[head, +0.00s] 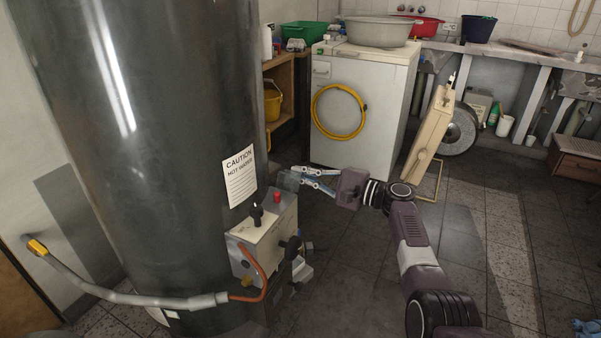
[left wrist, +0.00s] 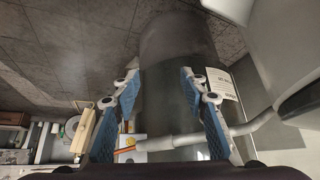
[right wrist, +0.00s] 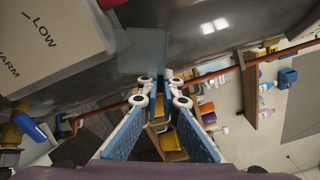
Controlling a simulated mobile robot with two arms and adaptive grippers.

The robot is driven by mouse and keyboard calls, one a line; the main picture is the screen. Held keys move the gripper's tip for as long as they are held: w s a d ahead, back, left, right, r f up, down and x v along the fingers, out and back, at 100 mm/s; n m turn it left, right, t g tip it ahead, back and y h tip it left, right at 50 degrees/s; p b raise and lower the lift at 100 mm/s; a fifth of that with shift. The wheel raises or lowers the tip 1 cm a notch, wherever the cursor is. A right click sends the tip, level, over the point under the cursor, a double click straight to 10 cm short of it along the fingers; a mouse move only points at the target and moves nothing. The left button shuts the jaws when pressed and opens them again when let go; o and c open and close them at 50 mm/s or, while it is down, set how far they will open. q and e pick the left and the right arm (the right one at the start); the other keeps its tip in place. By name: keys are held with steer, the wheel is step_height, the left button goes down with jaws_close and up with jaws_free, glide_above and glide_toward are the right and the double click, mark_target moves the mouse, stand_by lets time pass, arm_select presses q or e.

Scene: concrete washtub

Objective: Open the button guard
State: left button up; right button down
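A control box (head: 265,235) with a red button (head: 277,196) is fixed to the dark water tank (head: 160,120). A clear bluish panel, seemingly the button guard (head: 288,180), stands up beside the red button, which shows uncovered. The guard also shows in the right wrist view (right wrist: 145,50). My right gripper (head: 303,177) has its fingers drawn nearly together, tips at the guard's edge; I cannot tell if they touch it. The fingertips also show in the right wrist view (right wrist: 161,78). My left gripper (left wrist: 158,88) is open and empty, facing the tank; the head view does not show it.
A black lever (head: 257,215) stands on the box top, with another black knob (head: 291,247) on its side. A grey pipe (head: 150,298) curves around the tank's front. Floor at right is mostly clear.

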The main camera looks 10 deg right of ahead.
steer(key=shift+f, duration=0.1)
steer(key=c, duration=2.2)
jaws_free()
steer(key=shift+d, duration=0.1)
steer(key=shift+o, duration=0.2)
steer(key=v, duration=1.2)
